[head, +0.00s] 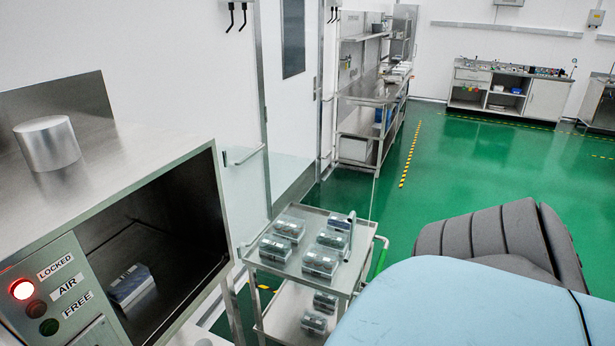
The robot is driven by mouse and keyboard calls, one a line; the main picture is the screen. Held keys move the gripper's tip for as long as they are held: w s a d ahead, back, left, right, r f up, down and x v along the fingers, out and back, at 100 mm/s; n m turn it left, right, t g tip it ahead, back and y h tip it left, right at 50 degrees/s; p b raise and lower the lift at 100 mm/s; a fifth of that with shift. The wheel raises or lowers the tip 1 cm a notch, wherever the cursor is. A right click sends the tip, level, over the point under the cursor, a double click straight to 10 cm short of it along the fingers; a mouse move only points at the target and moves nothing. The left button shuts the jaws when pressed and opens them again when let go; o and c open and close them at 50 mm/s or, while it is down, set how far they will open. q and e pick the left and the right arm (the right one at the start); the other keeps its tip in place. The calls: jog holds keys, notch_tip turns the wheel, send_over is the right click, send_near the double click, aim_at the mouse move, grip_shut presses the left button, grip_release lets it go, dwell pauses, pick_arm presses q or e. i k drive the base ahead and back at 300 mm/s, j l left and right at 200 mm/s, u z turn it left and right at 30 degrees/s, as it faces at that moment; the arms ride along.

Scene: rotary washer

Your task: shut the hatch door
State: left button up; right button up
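The washer (120,160) is a metal cabinet at the left. Its dark chamber (180,225) is open to view, with a small grey-and-blue box (130,285) inside on the floor. The hatch door (243,205) appears as a clear panel standing swung open at the right side of the opening, with a metal bar handle (245,156) near its top. Its lower part is hard to make out. Neither of my grippers shows in the head view.
A control panel (45,290) has a lit red lamp (22,289) by LOCKED; the AIR and FREE lamps look dark. A metal cart (340,283) with several lidded boxes stands just right of the door. Green floor (460,160) is clear farther back.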

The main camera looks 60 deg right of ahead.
aim_at(352, 217)
jog(key=k+l, duration=0.15)
jog(key=l, duration=0.25)
jog(key=k+l+u, duration=0.15)
jog(key=l, duration=0.3)
jog(key=k+l, duration=0.2)
jog(key=l, duration=0.2)
jog(key=k+l+u, duration=0.1)
jog(key=l, duration=0.3)
jog(key=k+l+u, duration=0.1)
jog(key=k+l, duration=0.25)
jog(key=l, duration=0.3)
jog(key=k+l+u, duration=0.1)
jog(key=l, duration=0.3)
jog(key=k+l+u, duration=0.1)
jog(key=l, duration=0.3)
jog(key=i+l, duration=0.1)
jog(key=l, duration=0.5)
jog(key=l+u, duration=0.1)
jog(key=l, duration=0.45)
jog(key=i, duration=0.05)
